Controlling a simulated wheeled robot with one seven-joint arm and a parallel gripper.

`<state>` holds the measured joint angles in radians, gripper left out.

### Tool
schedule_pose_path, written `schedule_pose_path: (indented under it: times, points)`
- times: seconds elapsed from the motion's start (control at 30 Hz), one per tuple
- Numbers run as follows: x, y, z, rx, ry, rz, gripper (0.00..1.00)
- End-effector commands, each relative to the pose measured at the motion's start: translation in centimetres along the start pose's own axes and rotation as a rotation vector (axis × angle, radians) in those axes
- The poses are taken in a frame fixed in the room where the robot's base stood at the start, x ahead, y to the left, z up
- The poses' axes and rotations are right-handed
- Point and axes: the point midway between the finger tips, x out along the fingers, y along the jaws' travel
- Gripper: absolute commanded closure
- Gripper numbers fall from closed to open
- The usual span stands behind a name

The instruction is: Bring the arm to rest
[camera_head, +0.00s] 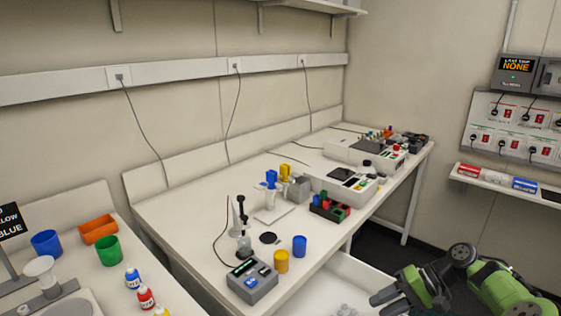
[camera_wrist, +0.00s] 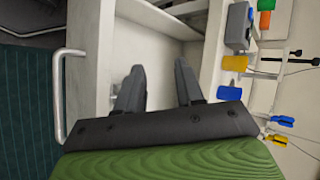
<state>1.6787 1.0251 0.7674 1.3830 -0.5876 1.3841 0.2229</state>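My gripper (camera_head: 384,298) is at the lower right of the head view, at the end of my bent green arm, in front of the bench and near an open white drawer (camera_head: 370,279). In the wrist view my gripper (camera_wrist: 158,72) has its two dark fingers spread apart with nothing between them. It is open and empty. The fingers point over the pale drawer, whose metal handle (camera_wrist: 60,100) shows at the left of that view. Part of the arm is cut off by the frame edge.
The long white bench (camera_head: 185,222) carries a grey box (camera_head: 252,281), a yellow cup (camera_head: 281,261), a blue cup (camera_head: 299,246) and several devices. A nearer bench at left holds bottles and cups. A wall shelf (camera_head: 505,183) is at right. Dark floor lies behind my arm.

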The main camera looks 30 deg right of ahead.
Motion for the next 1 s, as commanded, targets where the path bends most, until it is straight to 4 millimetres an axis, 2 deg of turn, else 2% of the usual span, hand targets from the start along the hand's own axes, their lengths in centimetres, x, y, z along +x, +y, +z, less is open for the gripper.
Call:
schedule_pose_path:
  times: [0.03,0.13,0.2,0.33,0.5,0.6,0.73,0.83,1.0]
  points:
    - [1.6,-3.9,0.5,-0.036,-0.064,0.107,0.63]
    - [4.7,-9.6,2.2,-0.097,-0.14,0.302,0.63]
    - [6.4,-13.2,4.2,-0.151,-0.161,0.433,0.63]
    - [8.4,-18.7,8.8,-0.274,-0.135,0.642,0.63]
    - [8.7,-23.6,16.1,-0.472,-0.007,0.809,0.63]
    - [8.0,-25.1,20.5,-0.598,0.095,0.836,0.63]
    - [6.7,-25.4,25.1,-0.746,0.215,0.795,0.63]
    - [6.1,-24.8,27.0,-0.821,0.269,0.743,0.63]
    - [5.8,-24.3,27.9,-0.86,0.296,0.707,0.63]
